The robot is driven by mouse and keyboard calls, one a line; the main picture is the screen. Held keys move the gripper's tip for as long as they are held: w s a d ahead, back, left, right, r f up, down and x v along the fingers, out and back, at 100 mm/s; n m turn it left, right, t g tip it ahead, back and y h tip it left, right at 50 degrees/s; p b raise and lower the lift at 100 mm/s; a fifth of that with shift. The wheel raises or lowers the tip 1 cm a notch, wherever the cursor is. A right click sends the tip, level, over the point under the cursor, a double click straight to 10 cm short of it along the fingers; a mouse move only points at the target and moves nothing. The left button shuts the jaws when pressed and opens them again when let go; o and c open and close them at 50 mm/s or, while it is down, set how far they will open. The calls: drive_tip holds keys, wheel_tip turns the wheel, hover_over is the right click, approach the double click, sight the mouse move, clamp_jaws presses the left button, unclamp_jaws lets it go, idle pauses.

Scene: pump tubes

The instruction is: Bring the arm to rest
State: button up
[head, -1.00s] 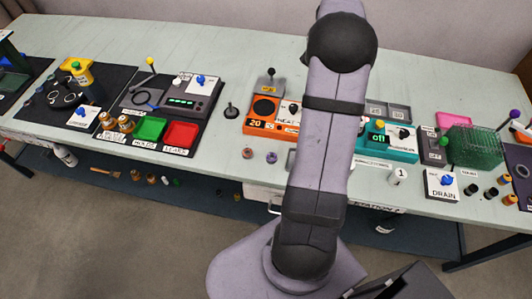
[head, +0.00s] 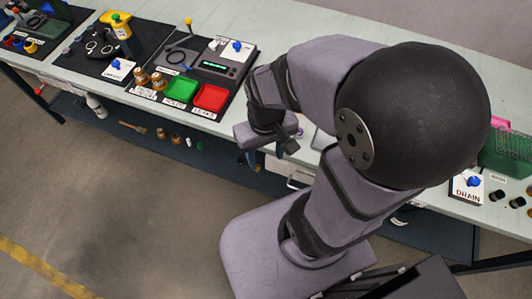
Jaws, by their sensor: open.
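My gripper (head: 268,150) hangs at the front edge of the bench, right of the red tray, with the arm folded back toward the camera. Its jaws are open, and I see nothing held in them. My arm's large dark elbow joint (head: 425,115) fills the right middle of the view and hides much of the bench behind it. The workbench (head: 235,14) is pale and long.
A green tray (head: 181,89) and a red tray (head: 210,98) lie left of my gripper, with a grey device (head: 214,66) behind them. A drain panel (head: 467,187) and a green rack (head: 510,155) are at right.

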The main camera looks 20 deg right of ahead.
wheel_tip(320, 180, down, 17)
drive_tip(key=b, duration=1.7)
drive_tip(key=shift+r, duration=0.1)
drive_tip(key=shift+c, duration=0.7)
